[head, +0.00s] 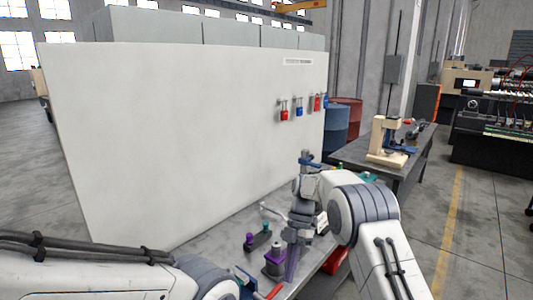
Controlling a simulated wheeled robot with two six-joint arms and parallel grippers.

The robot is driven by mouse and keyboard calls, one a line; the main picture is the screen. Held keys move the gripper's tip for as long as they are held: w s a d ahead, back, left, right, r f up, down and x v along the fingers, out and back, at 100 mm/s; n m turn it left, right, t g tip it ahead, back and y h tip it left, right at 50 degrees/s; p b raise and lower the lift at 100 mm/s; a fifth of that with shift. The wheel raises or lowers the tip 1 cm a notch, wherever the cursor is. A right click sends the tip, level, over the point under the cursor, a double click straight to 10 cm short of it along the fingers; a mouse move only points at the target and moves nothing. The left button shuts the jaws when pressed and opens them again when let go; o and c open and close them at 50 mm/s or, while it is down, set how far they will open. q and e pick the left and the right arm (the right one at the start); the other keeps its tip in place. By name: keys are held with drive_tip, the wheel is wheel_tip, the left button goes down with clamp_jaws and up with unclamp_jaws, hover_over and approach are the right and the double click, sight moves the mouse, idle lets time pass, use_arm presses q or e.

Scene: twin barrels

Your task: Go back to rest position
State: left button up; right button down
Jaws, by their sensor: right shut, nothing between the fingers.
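My right gripper (291,266) points down over the grey workbench (213,240). It is shut and empty, with purple at its lower end. It is just right of a dark block with a purple top (274,265); I cannot tell whether they touch. My right arm comes in from the lower right and bends over the bench. My left arm crosses the lower left corner, low in the picture, and its gripper does not show.
A white panel (180,130) with red and blue padlocks (299,107) stands behind the bench. A small dark holder (258,240), a red-handled tool (273,291) and a red item (335,261) lie near my right gripper. A dark side table (420,150) and blue barrel (336,128) stand behind.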

drive_tip(key=s+a+r+m+t+h, duration=0.1)
drive_tip(key=s+a+r+m, duration=0.25)
drive_tip(key=s, duration=0.35)
drive_tip(key=s+a+r+m+t+h, duration=0.1)
drive_tip(key=s+a+r+m, duration=0.1)
drive_tip(key=s+r+m, duration=0.4)
drive_tip(key=s+d+m+t, duration=0.1)
drive_tip(key=s+d+m, duration=0.1)
drive_tip(key=s+m, duration=0.3)
drive_tip(key=s+d+f+m+t, duration=0.1)
drive_tip(key=s+m, duration=0.3)
drive_tip(key=s, duration=1)
drive_tip(key=shift+s+d+f+m+t, duration=0.2)
drive_tip(key=shift+d+f+m+t, duration=0.15)
drive_tip(key=shift+d+t, duration=0.35)
